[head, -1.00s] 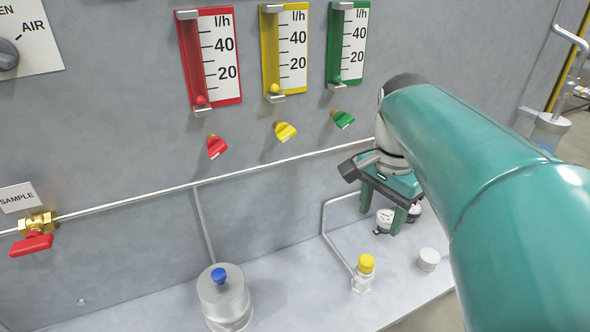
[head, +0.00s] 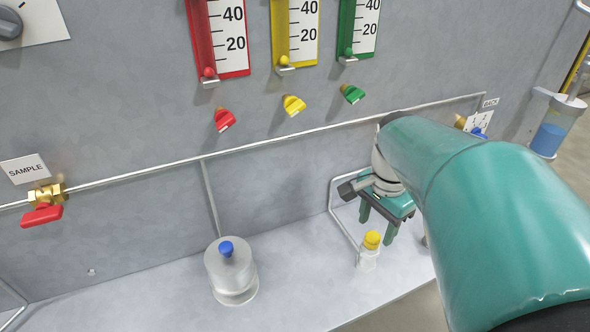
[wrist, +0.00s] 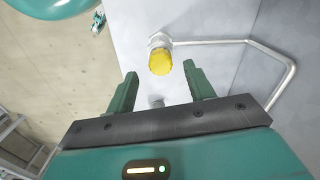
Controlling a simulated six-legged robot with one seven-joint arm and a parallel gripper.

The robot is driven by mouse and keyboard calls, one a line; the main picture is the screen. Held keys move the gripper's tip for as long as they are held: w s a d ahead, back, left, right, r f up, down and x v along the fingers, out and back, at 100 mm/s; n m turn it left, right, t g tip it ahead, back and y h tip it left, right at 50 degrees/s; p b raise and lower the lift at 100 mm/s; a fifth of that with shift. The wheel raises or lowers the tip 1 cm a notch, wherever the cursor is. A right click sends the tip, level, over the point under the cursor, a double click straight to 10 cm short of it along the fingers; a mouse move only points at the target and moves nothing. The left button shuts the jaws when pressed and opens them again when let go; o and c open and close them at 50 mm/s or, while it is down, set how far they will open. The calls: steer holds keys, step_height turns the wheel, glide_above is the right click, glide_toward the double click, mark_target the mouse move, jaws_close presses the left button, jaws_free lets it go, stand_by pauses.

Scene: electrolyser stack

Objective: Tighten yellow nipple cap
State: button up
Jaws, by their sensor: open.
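The two green fingers show apart and empty in the wrist view (wrist: 161,75). The cap does not touch either finger as far as I can see.
A clear vessel with a blue cap (head: 231,272) stands on the shelf to the left. A bent pipe (head: 338,210) runs from the wall close to the fitting. The wall carries red, yellow and green flowmeter valves and a red-handled sample valve (head: 41,214). The shelf's front edge is near.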

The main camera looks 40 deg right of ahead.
mark_target(373, 235)
steer(key=shift+f, duration=1.65)
steer(key=shift+c, duration=0.4)
steer(key=c, duration=1.1)
steer(key=shift+o, duration=0.2)
steer(key=m, duration=0.4)
steer(key=shift+m, duration=0.9)
steer(key=shift+r, duration=0.1)
steer(key=m, duration=0.4)
steer(key=o, duration=1.1)
